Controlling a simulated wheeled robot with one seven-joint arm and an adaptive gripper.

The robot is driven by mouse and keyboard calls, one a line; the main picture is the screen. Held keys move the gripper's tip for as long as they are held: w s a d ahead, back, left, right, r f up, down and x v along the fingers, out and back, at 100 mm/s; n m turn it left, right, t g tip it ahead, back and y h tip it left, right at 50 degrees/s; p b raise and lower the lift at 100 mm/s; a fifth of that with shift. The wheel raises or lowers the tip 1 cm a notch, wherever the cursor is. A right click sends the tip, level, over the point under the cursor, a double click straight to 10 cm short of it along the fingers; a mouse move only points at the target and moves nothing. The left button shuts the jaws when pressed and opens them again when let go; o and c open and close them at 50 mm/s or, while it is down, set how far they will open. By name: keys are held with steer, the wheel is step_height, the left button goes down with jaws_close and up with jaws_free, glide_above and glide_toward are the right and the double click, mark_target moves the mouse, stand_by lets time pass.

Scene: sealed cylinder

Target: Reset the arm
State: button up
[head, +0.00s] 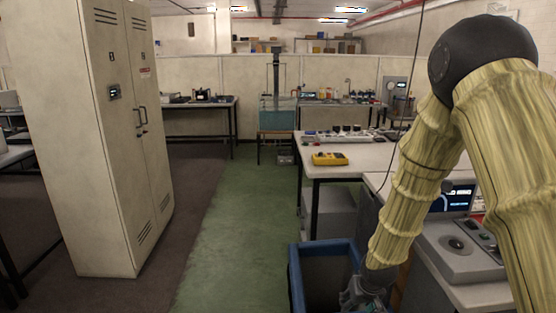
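My arm, in a yellowish ribbed sleeve with a dark rounded joint, fills the right side of the head view and bends down toward the floor. My gripper (366,294) is at the bottom edge, low over or in the right part of a blue-rimmed bin (296,277). Its fingertips are cut off or too small to make out, so I cannot tell whether it is open or holds anything. The inside of the bin is dark, and any contents are hidden.
A bench (348,158) carrying a yellow device (330,159) stands beyond the bin. A grey console with a screen (459,200) is close to my arm at right. A tall cream cabinet (95,130) stands at left. The green floor strip (225,220) between is clear.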

steer(key=s+a+f+g+p, duration=0.1)
steer(key=s+f+p, duration=0.1)
steer(key=s+f, duration=0.55)
steer(key=s+f+g+p, duration=0.1)
steer(key=s+f, duration=0.4)
steer(key=s, duration=0.5)
steer(key=s+f+g+p, duration=0.1)
steer(key=s+f+p, duration=0.1)
steer(key=s, duration=0.9)
steer(key=s+d+f+g+p, duration=0.1)
steer(key=s+f, duration=0.1)
steer(key=s, duration=0.9)
steer(key=shift+s+m+p, duration=0.25)
steer(key=shift+m+p, duration=0.1)
steer(key=shift+m, duration=0.05)
steer(key=shift+r, duration=0.1)
